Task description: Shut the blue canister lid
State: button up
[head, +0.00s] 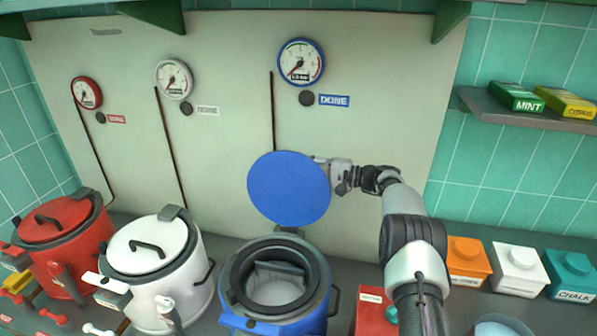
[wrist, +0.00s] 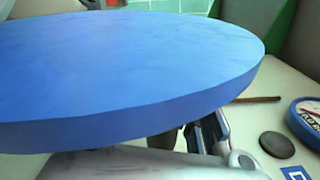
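The blue canister (head: 277,284) stands on the counter with its mouth open and a basket-like insert inside. Its round blue lid (head: 289,188) is raised on the hinge at the back and shows its flat face in the head view. My gripper (head: 333,172) is at the lid's right edge, partly behind it. In the wrist view the lid (wrist: 120,60) fills much of the picture, with one finger (wrist: 208,132) showing below its rim. The lid hides the fingertips, so I cannot tell whether they are open, shut or gripping.
A white canister (head: 160,272) and a red canister (head: 66,245) stand at left, both lidded. A blue-rimmed gauge (head: 301,62) is on the wall above. Orange (head: 468,262), white (head: 518,270) and teal (head: 571,275) boxes stand at right. A shelf (head: 525,110) holds tea boxes.

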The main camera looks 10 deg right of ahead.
grip_shut()
jog(key=shift+r, duration=0.1)
dwell(0.4)
jog(key=shift+r, duration=0.1)
